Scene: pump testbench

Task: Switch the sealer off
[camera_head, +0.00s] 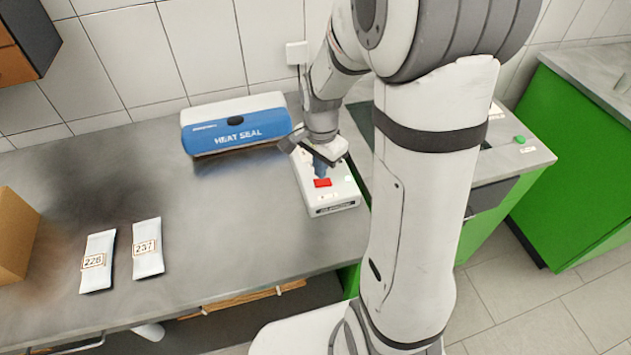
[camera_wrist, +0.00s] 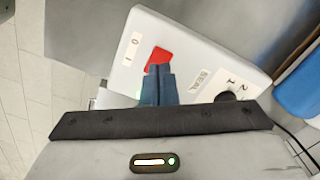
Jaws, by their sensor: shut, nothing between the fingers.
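The sealer is the blue and white HEAT SEAL unit (camera_head: 236,125) at the back of the bench, with its white control box (camera_head: 334,198) to its right. The box carries a red switch (camera_head: 322,183). In the wrist view the red switch (camera_wrist: 160,58) lies beside the marks 0 and 1, with a black knob (camera_wrist: 226,96) and a SEAL label further right. My gripper (camera_wrist: 158,70) is shut and empty, its blue fingertips at the red switch's lower edge. Whether they touch it I cannot tell. The fingers hide part of the box.
Two white pouches labelled 226 (camera_head: 98,262) and 237 (camera_head: 147,248) lie on the grey bench (camera_head: 210,230). A cardboard box (camera_head: 14,235) stands at the left edge. The bench between the pouches and the control box is clear. A green cabinet (camera_head: 580,170) stands at right.

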